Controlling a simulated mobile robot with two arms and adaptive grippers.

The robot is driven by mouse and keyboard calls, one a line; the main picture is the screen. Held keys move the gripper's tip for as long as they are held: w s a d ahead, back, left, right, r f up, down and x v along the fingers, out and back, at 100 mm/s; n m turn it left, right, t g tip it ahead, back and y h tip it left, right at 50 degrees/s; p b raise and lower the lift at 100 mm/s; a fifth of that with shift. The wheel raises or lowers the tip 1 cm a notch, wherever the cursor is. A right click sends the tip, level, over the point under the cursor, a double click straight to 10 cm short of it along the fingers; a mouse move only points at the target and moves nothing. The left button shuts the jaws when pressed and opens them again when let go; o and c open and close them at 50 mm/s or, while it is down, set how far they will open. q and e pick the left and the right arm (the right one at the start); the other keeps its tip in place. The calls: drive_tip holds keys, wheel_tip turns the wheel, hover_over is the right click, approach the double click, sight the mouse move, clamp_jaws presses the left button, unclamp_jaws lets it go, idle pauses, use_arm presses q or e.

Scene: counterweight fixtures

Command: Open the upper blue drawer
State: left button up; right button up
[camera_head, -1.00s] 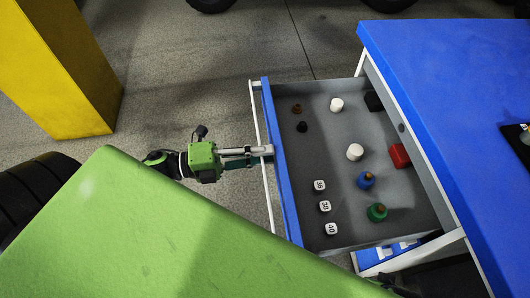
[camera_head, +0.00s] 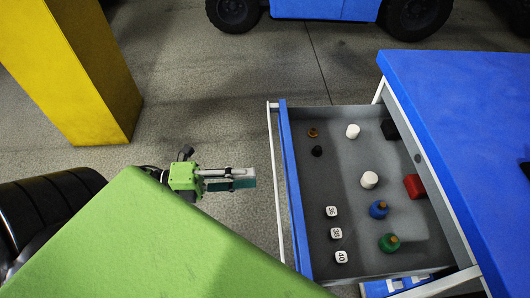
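The upper blue drawer (camera_head: 293,205) is pulled well out of the blue cabinet (camera_head: 455,120), and its grey inside (camera_head: 345,165) shows. A long white handle bar (camera_head: 275,180) runs along its front. My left gripper (camera_head: 247,178) is left of the handle, with a small gap of floor seen between its tips and the bar. It holds nothing that I can see. Its fingers are seen nearly edge-on, so I cannot tell how far apart they are. My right gripper is out of view.
In the drawer are white pieces (camera_head: 369,180), a red block (camera_head: 413,187), a black block (camera_head: 389,129), blue (camera_head: 379,209) and green (camera_head: 389,243) knobs, and several numbered cubes (camera_head: 336,233). A yellow pillar (camera_head: 80,80) stands left. Floor between pillar and drawer is clear.

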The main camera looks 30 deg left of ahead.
use_arm(q)
drive_tip(key=shift+v, duration=2.2)
